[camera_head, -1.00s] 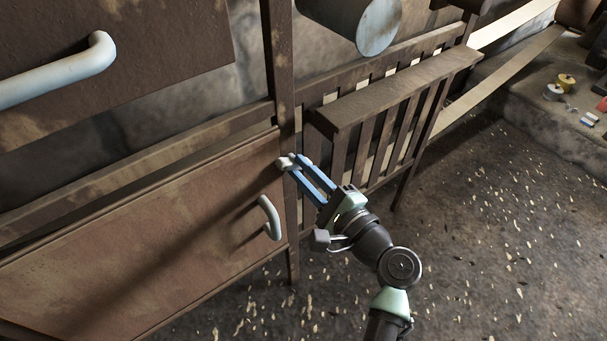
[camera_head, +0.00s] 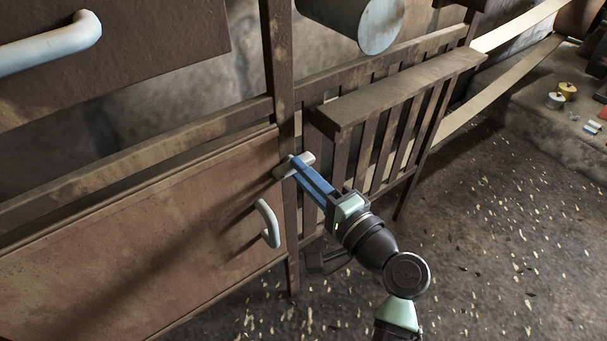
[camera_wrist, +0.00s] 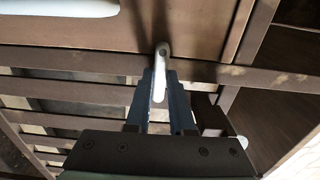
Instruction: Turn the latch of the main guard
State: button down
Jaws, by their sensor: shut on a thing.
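The main guard appears to be the rusty brown panel (camera_head: 150,235) at the lower left, with a pale curved handle (camera_head: 267,222) near its right edge. The small pale latch (camera_head: 307,158) sits at the panel's upper right corner, by the upright post. My gripper (camera_head: 297,168) is shut on the latch, its blue fingers reaching in from the lower right. In the wrist view the latch (camera_wrist: 161,52) is a light rounded bar, lying lengthwise between the two fingers (camera_wrist: 160,88). The fingers partly hide it in the head view.
A slatted rusty guard (camera_head: 390,95) stands close to the right of my gripper. An upper panel with a large pale handle (camera_head: 50,45) is at the upper left. A grey cylinder (camera_head: 375,25) hangs above. The speckled floor (camera_head: 480,240) is open at the right.

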jog(key=shift+f, duration=0.1)
jog(key=c, duration=0.8)
grip_release()
jog(key=shift+p+v, duration=1.85)
jog(key=shift+v, duration=4.7)
